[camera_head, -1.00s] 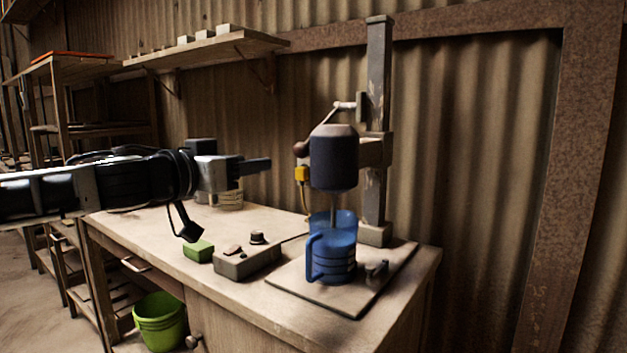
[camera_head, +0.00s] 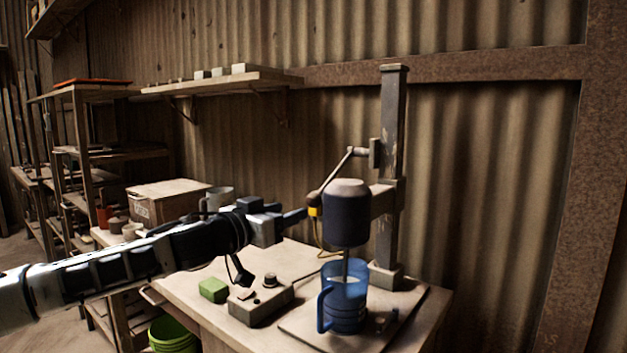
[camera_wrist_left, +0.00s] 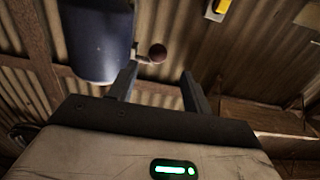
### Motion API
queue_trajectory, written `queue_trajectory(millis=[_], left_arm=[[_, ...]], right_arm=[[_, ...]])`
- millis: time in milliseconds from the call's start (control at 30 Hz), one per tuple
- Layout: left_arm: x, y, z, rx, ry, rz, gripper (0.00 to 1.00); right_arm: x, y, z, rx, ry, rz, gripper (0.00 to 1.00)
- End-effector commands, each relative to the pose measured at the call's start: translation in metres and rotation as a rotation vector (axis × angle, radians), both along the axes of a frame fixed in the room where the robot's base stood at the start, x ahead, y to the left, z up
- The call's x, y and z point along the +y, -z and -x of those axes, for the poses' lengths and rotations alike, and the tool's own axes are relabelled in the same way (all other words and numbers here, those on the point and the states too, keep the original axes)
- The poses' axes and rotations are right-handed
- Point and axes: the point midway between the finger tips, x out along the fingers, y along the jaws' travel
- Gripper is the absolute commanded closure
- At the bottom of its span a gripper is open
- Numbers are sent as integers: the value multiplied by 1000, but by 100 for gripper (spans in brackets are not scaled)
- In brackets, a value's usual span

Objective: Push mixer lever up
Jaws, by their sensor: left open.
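The mixer (camera_head: 347,215) has a dark motor housing on a grey post (camera_head: 392,150); its housing also shows in the left wrist view (camera_wrist_left: 95,40). Its lever (camera_head: 337,170) slopes down to the left from a bracket on the post, ending in a round brown knob (camera_head: 314,198). My left gripper (camera_head: 300,214) is open and empty, just left of and slightly below the knob. In the left wrist view the knob (camera_wrist_left: 157,53) appears between the two fingertips (camera_wrist_left: 158,72), seemingly beyond them; contact cannot be told. My right gripper is out of view.
A blue jug (camera_head: 343,303) stands under the mixer on its base board (camera_head: 300,328). A grey control box (camera_head: 262,302) and a green block (camera_head: 213,290) sit on the bench below my left arm.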

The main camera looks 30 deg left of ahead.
Motion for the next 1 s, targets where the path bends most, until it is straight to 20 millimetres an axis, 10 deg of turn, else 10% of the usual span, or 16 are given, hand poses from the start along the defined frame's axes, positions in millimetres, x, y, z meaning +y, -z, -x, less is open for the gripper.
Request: queue_trajectory(millis=[500,967,1000], left_arm=[[-8,-2,-81,0,2,1,51],[-10,1,-92,1,3,-2,51],[-10,1,-92,1,3,-2,62]], right_arm=[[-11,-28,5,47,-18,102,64],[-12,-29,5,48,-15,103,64],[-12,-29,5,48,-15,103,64]])
